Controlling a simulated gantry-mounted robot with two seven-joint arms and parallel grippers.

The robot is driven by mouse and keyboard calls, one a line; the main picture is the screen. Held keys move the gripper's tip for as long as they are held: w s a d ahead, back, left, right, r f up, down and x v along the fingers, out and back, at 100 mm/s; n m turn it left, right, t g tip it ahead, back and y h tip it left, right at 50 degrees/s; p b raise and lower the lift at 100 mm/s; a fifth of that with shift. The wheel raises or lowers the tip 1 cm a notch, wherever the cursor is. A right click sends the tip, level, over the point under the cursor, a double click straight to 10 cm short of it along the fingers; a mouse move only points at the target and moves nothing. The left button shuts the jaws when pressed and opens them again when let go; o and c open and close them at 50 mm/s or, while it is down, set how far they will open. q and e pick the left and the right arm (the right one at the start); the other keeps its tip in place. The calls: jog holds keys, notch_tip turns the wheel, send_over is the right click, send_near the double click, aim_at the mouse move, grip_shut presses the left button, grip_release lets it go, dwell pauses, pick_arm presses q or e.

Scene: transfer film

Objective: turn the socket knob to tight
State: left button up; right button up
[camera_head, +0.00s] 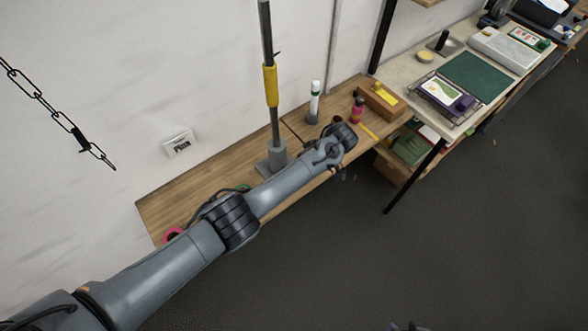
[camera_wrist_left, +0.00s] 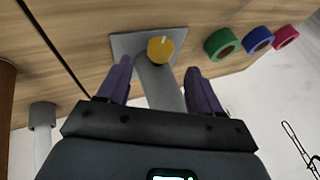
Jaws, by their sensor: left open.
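The socket knob (camera_wrist_left: 160,50) is a round yellow knob with a white mark, on the grey socket at the foot of a post. In the wrist view the mark points toward the top of the picture. The grey socket base (camera_head: 271,163) stands on the wooden bench in the head view, where I cannot make out the knob. My left gripper (camera_wrist_left: 159,85) is open, its purple fingers either side of the grey post in the picture, with the knob beyond the tips and no visible contact. In the head view the left fingers are hidden. Small purple tips at the bottom edge may be my right gripper (camera_head: 406,326).
The post carries a yellow sleeve (camera_head: 270,86). Green (camera_wrist_left: 221,44), blue (camera_wrist_left: 257,39) and pink (camera_wrist_left: 285,36) tape rolls lie beside the socket. A white bottle (camera_head: 314,100) and a wooden box (camera_head: 381,101) stand farther along the bench (camera_head: 200,193). A chain (camera_head: 45,105) hangs at left.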

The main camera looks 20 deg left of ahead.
pick_arm(q)
jog(key=v, duration=0.4)
jog(key=shift+d+r, duration=0.15)
jog(key=shift+r, duration=0.2)
